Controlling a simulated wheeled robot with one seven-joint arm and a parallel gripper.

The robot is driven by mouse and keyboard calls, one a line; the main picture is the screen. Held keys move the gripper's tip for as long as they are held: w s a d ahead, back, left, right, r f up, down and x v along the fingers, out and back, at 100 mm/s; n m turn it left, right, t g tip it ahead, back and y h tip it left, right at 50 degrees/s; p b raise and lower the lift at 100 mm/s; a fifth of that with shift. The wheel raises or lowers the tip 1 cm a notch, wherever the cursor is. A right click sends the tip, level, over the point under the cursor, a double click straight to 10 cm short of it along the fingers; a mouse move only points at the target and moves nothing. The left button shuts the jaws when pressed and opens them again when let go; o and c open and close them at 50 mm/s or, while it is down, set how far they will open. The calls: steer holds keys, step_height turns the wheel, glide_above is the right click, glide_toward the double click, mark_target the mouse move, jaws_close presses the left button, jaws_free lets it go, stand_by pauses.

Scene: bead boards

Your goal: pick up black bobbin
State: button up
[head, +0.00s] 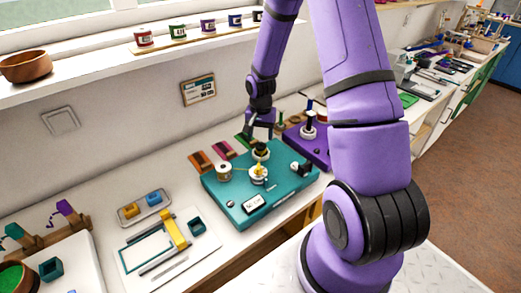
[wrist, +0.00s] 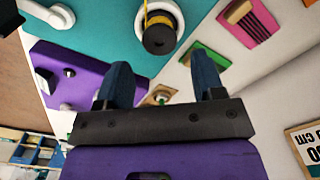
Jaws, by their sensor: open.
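The black bobbin (wrist: 159,38), with a band of yellow by it, stands on a white ring (wrist: 178,17) on the teal board (wrist: 110,40) in the wrist view. In the head view a dark bobbin (head: 261,148) stands at the board's far edge, just below my gripper (head: 260,132). My gripper (wrist: 163,82) is open in the wrist view, its two dark blue fingers apart with nothing held between them. The bobbin lies beyond the fingertips, clear of them.
A cream bobbin (head: 224,170) and a yellow piece on a white base (head: 258,174) stand on the same board. A purple board (head: 312,148) with a black-topped post adjoins on the right. Coloured strips (head: 201,162) lie by the wall, close behind the teal board.

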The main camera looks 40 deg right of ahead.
mark_target(261, 145)
steer(key=shift+f, duration=3.1)
steer(key=shift+c, duration=0.2)
steer(key=c, duration=0.7)
